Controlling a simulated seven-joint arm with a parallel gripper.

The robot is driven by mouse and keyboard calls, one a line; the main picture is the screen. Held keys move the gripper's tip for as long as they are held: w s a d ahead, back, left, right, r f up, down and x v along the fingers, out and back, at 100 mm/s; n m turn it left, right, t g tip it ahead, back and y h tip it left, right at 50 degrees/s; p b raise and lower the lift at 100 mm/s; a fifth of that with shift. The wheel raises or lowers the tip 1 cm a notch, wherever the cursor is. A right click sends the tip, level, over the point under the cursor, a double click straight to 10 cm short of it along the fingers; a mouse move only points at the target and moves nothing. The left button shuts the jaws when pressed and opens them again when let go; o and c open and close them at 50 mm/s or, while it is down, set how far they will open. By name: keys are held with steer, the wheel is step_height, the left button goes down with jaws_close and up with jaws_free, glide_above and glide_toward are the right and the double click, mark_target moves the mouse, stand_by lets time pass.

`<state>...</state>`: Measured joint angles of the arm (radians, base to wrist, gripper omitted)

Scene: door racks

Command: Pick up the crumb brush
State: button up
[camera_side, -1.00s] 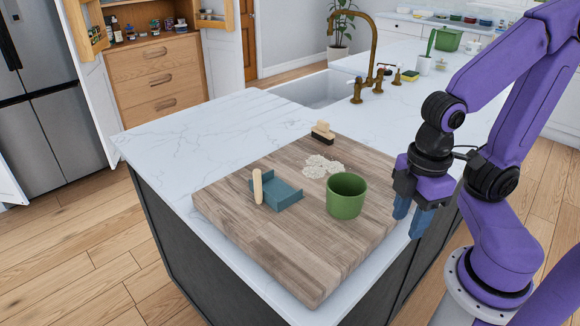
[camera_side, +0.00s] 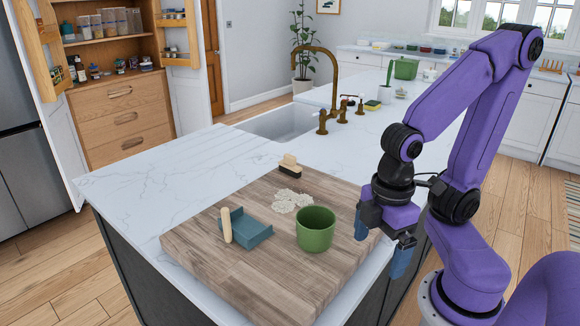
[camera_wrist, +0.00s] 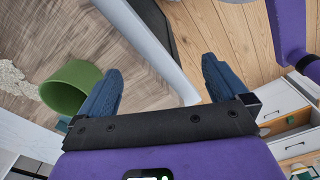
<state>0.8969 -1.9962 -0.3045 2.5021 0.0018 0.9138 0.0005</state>
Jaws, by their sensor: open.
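The crumb brush (camera_side: 290,167), with a light wooden handle on top and dark bristles below, stands near the far corner of the wooden board in the side view. I do not see it in the wrist view. My gripper (camera_side: 381,245) is open and empty, pointing down by the right edge of the board, to the right of the green cup and well apart from the brush. In the wrist view its blue fingers (camera_wrist: 161,75) are spread over the counter edge and floor.
Pale crumbs (camera_side: 293,200) lie in front of the brush. A green cup (camera_side: 315,230) stands between my gripper and a teal dustpan (camera_side: 247,228) with a wooden handle. All are on the board (camera_side: 210,262). A sink with a brass tap (camera_side: 322,122) lies behind.

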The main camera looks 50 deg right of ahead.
steer(key=w+a+r+n, duration=0.1)
steer(key=w+a+r, duration=0.1)
steer(key=w, duration=0.5)
steer(key=w+a+r, duration=0.1)
steer(key=w+r, duration=0.2)
steer(key=w, duration=0.3)
steer(key=w+d+r+n, duration=0.1)
steer(key=w+d+r, duration=0.1)
steer(key=w, duration=0.5)
steer(key=w+d+r, duration=0.1)
steer(key=w+d, duration=0.1)
steer(key=w, duration=0.4)
steer(key=r+n, duration=0.2)
glide_above(290, 155)
step_height(290, 155, down, 17)
steer(key=shift+f, duration=0.1)
steer(key=shift+c, duration=0.3)
steer(key=c, duration=0.7)
